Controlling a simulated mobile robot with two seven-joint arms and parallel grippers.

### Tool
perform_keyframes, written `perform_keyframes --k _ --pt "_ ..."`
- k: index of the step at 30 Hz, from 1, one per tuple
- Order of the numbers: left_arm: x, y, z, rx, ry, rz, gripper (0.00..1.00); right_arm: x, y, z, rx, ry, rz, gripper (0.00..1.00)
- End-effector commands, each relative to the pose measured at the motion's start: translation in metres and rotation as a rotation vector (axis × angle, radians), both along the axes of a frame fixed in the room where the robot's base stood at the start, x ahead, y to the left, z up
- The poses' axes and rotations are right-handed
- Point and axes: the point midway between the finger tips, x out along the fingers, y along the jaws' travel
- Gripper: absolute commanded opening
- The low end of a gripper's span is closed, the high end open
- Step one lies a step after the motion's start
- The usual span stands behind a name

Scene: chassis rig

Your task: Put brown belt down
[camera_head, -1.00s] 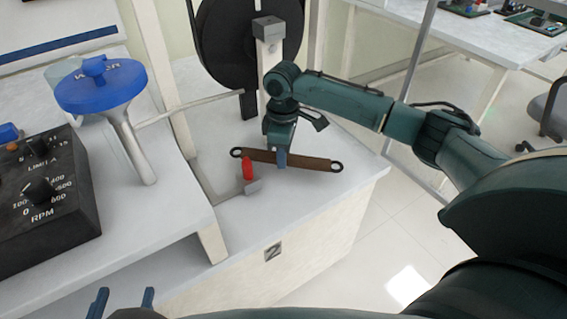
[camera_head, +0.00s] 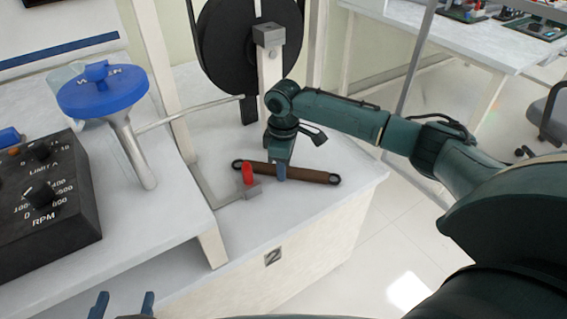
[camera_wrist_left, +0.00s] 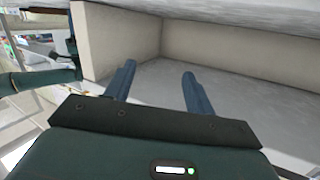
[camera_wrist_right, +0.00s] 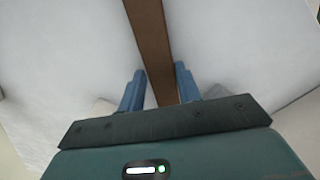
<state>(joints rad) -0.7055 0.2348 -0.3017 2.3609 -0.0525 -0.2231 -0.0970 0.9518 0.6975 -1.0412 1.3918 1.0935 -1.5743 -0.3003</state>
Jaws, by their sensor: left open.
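The brown belt (camera_head: 312,176) is a narrow strip with a dark ring at each end, low over the white bench top (camera_head: 330,215). I cannot tell whether it touches the bench. My right gripper (camera_head: 281,174) points down, shut on the belt's middle. In the right wrist view the belt (camera_wrist_right: 152,35) runs between the two blue fingers (camera_wrist_right: 160,72). My left gripper (camera_head: 122,302) is open and empty at the bottom left. In the left wrist view its fingers (camera_wrist_left: 156,80) are apart before a pale open recess.
A red peg (camera_head: 248,172) on a small grey bracket stands by the belt's left half. A black wheel (camera_head: 235,40) on a post stands behind. A blue-capped funnel (camera_head: 100,90) and a black RPM control box (camera_head: 45,200) are at left. The bench's right side is clear.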

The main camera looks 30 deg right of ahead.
Motion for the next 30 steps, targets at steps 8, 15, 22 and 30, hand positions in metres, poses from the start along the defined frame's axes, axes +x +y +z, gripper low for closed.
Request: perform_keyframes --k 8,15,22,30 --pt "0.0 0.001 -0.002 -0.001 -0.002 0.002 0.54 -0.006 0.005 -0.013 0.004 0.02 0.003 0.5" --pt "0.001 0.001 -0.004 -0.003 -0.021 0.003 0.54 -0.006 0.006 -0.01 0.008 0.02 0.006 0.5" --pt "-0.001 0.002 0.005 -0.001 0.021 0.007 0.54 -0.005 0.005 0.04 0.006 0.016 0.005 0.5" --pt "-0.008 0.005 0.003 0.006 0.168 0.014 0.54 -0.004 0.003 0.099 0.004 0.014 0.003 0.5"
